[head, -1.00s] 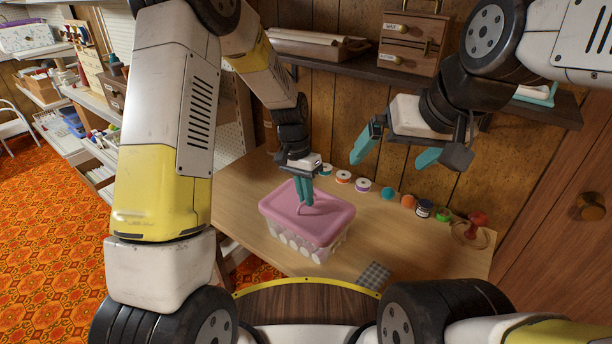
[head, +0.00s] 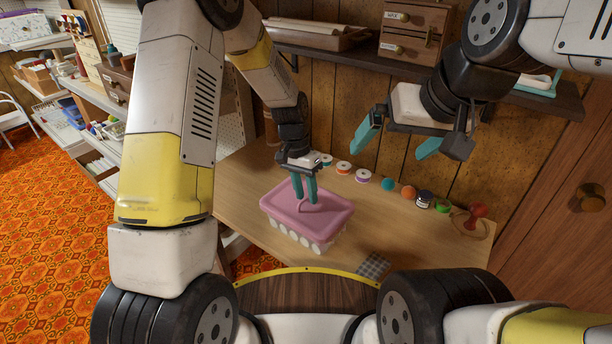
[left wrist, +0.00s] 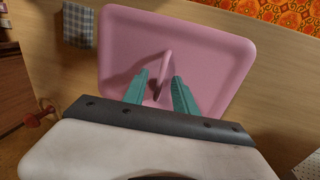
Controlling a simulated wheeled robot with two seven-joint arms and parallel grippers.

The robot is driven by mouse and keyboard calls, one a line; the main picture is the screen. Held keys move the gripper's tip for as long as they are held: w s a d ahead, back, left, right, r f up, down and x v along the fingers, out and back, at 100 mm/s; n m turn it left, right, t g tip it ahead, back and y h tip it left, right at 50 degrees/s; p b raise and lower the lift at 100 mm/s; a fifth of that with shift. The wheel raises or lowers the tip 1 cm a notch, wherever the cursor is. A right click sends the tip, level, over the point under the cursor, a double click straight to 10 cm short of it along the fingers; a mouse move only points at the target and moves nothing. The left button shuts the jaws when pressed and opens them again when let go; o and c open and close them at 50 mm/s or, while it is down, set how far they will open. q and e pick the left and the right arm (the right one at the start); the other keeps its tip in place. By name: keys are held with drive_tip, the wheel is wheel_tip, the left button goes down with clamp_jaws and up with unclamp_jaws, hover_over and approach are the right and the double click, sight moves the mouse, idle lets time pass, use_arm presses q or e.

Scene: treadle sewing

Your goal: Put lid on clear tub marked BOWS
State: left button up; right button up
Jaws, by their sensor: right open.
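The pink lid (head: 335,215) lies on top of the clear tub (head: 298,240), which stands on the wooden table with several white round things showing through its side. I cannot read a label on the tub or tell if every edge of the lid is fully down. My left gripper (head: 305,197) is open above the lid, its fingers apart on either side of the lid's upright handle. In the left wrist view the handle (left wrist: 163,75) stands between the fingers (left wrist: 160,92), with gaps beside it. My right gripper (head: 394,148) is open and empty, raised right of the tub.
Several thread spools (head: 343,168) and small balls stand in a row along the table's back. A red spool-shaped thing (head: 475,215) stands at the right. A grey checked cloth (head: 373,265) lies near the front edge. A shelf (head: 350,62) with wooden drawers (head: 413,28) hangs behind.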

use_arm(q)
drive_tip(key=shift+r, duration=0.1)
wheel_tip(320, 180, up, 8)
drive_tip(key=a, duration=0.1)
drive_tip(key=shift+w+f, duration=0.25)
drive_tip(key=shift+w, duration=0.2)
drive_tip(key=shift+a, duration=0.15)
drive_tip(key=s+a+r+n+t, duration=0.1)
drive_tip(key=s+a+r+t, duration=0.15)
drive_tip(key=r, duration=0.45)
drive_tip(key=s+a+r+n+t, duration=0.1)
drive_tip(key=s+a+r+n, duration=0.1)
drive_tip(key=s+a+r, duration=0.3)
drive_tip(key=s+a+r+n+t, duration=0.3)
drive_tip(key=s+r, duration=0.5)
drive_tip(key=s, duration=0.5)
drive_tip(key=shift+s+a+n+t, duration=0.15)
drive_tip(key=shift+a+n+t, duration=0.35)
drive_tip(key=shift+a, duration=0.6)
